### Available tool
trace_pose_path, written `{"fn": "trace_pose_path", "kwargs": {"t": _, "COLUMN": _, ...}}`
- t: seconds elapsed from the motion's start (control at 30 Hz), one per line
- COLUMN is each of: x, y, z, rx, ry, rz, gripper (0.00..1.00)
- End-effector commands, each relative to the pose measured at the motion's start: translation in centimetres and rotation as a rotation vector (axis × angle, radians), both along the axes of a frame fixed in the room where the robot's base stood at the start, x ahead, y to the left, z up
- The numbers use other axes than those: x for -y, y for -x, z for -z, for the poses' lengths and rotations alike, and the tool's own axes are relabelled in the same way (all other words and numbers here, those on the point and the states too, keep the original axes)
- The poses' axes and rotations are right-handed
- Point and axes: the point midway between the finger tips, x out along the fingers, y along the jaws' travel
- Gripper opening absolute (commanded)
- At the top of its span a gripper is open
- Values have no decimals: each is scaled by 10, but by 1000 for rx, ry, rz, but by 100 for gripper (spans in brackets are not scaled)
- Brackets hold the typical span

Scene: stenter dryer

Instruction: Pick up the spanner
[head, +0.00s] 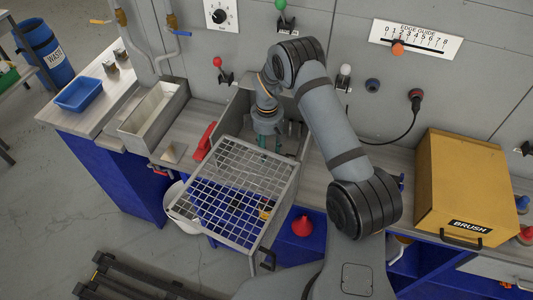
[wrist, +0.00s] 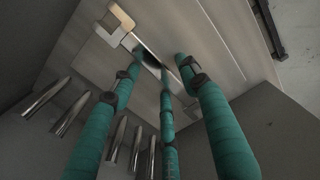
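My gripper (head: 266,146) is lowered into a grey open-topped box (head: 238,112) behind a mesh lid in the head view. Its teal fingers show in the wrist view (wrist: 158,66), with the tips apart and no object clearly clasped between them. A pale metal strip (wrist: 138,46) with a beige angled end (wrist: 121,17) lies on the box floor just beyond the fingertips. It may be the spanner, but I cannot tell for sure. The fingers hide part of it. In the head view the arm and box wall hide the spot.
The open mesh lid (head: 248,183) juts out in front of the box. Several metal pins (wrist: 72,115) stand along the box wall near my fingers. A red-handled tool (head: 205,141) lies left of the box. A yellow brush box (head: 468,180) stands at right.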

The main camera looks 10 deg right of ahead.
Motion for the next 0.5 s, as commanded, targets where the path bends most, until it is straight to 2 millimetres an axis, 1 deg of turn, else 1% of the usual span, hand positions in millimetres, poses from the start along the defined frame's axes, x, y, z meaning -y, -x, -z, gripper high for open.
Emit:
{"fn": "trace_pose_path", "kwargs": {"t": 0.07, "x": 0, "y": 0, "z": 0, "rx": 0, "ry": 0, "rz": 0, "gripper": 38}}
{"fn": "trace_pose_path", "kwargs": {"t": 0.5, "x": 0, "y": 0, "z": 0, "rx": -1, "ry": 0, "rz": -1, "gripper": 13}}
